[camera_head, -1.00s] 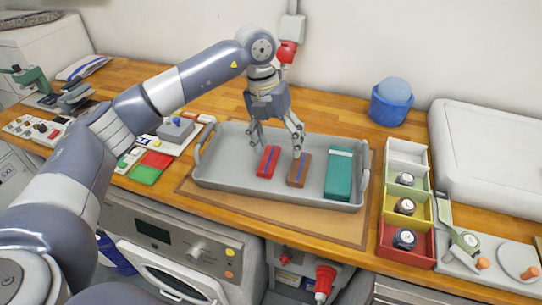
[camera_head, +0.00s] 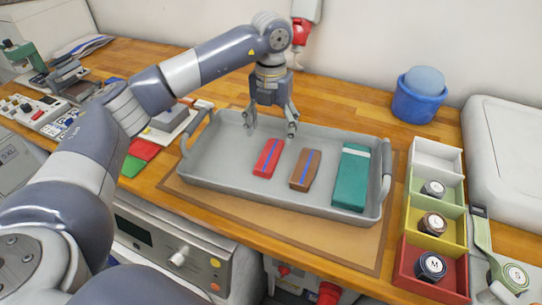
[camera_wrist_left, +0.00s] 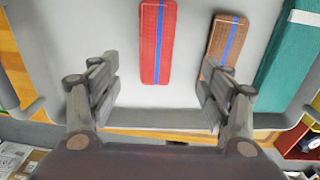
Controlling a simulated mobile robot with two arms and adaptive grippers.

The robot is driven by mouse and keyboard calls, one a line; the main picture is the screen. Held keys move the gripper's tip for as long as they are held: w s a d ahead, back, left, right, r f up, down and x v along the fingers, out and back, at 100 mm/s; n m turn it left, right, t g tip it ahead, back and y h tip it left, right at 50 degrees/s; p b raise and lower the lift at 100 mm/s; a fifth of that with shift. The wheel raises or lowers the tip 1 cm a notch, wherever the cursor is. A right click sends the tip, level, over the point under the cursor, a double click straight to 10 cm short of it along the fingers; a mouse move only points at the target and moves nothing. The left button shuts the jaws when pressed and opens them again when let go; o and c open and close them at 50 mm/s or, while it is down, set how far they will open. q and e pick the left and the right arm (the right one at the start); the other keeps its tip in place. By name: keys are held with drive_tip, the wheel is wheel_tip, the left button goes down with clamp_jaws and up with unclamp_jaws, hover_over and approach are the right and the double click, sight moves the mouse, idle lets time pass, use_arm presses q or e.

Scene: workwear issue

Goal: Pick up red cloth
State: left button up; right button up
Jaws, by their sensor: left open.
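The red cloth (camera_head: 268,158) is a folded strip with a blue stripe, lying in the grey tray (camera_head: 225,178). It also shows in the left wrist view (camera_wrist_left: 150,45), ahead of my fingers and between their lines. My left gripper (camera_head: 270,131) is open and empty above the far part of the tray, close to the red cloth. In the left wrist view the two fingers (camera_wrist_left: 160,90) are well apart, the right one near the brown cloth (camera_wrist_left: 216,45). My right gripper is not in view.
The brown cloth (camera_head: 306,168) and a teal cloth (camera_head: 350,180) lie in the tray to the right. Compartment boxes (camera_head: 408,262) with labelled round items stand right of the tray. A blue tub (camera_head: 418,104) stands behind. Green and red pads (camera_head: 144,150) lie left.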

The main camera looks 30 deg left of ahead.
sight(269, 153)
use_arm(q)
drive_tip(key=f, duration=0.3)
drive_tip(key=shift+s+a+f+p, duration=0.1)
drive_tip(key=shift+s+p, duration=0.2)
drive_tip(key=f, duration=0.1)
drive_tip(key=f+p, duration=0.1)
drive_tip(key=f, duration=0.1)
drive_tip(key=w+f+p, duration=0.1)
drive_tip(key=shift+a+f, duration=0.4)
drive_tip(key=shift+f, duration=0.4)
drive_tip(key=shift+c, duration=0.6)
drive_tip(key=c, duration=1)
